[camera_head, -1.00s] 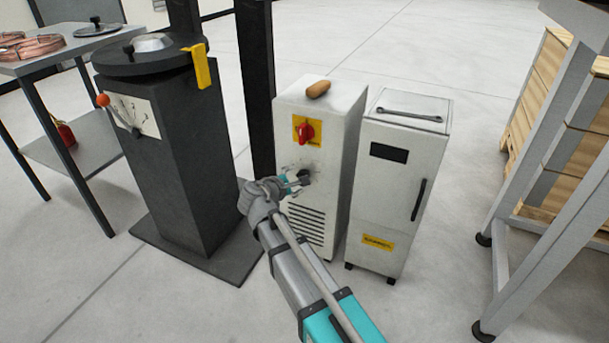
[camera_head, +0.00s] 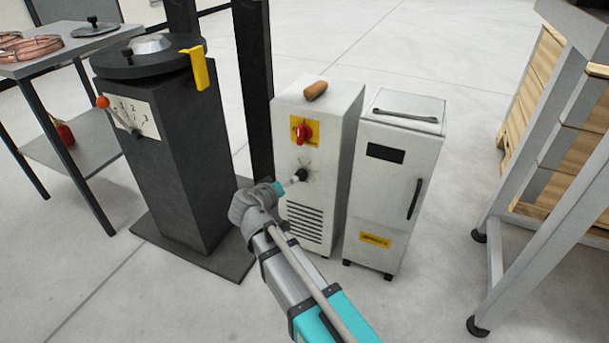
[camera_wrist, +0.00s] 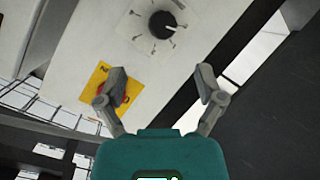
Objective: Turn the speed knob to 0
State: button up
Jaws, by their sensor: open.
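The black round knob (camera_head: 300,174) sits on a pale dial plate on the front of the white cabinet (camera_head: 327,135), below a red switch. In the wrist view the knob (camera_wrist: 163,25) is at the top, with marks around it and a white pointer line towards the right of the picture. The marks are too small to read. My gripper (camera_wrist: 162,76) is open and empty, its two fingers spread below the knob in that view and apart from it. In the head view my gripper (camera_head: 287,187) is just lower left of the knob.
A red switch on a yellow plate (camera_head: 303,131) is above the knob; my left finger partly covers it in the wrist view. A dark pedestal (camera_head: 180,170) with an orange-tipped lever stands left. A second white cabinet (camera_head: 392,190) stands right, near a grey frame.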

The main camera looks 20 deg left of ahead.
aim_at(300, 176)
jog(key=m, duration=0.2)
jog(key=s+m, duration=0.1)
jog(key=m, duration=0.2)
jog(key=s+r+m+p, duration=0.1)
jog(key=m, duration=0.2)
jog(key=shift+s, duration=0.25)
jog(key=b+x, duration=0.1)
jog(key=x, duration=0.3)
jog(key=b+x, duration=0.2)
jog(key=x, duration=0.3)
jog(key=b+x, duration=0.2)
jog(key=x, duration=0.2)
jog(key=shift+w+a+f, duration=0.15)
jog(key=shift+w+a, duration=0.1)
jog(key=shift+w, duration=0.15)
jog(key=c, duration=1.2)
jog(key=shift+o, duration=0.2)
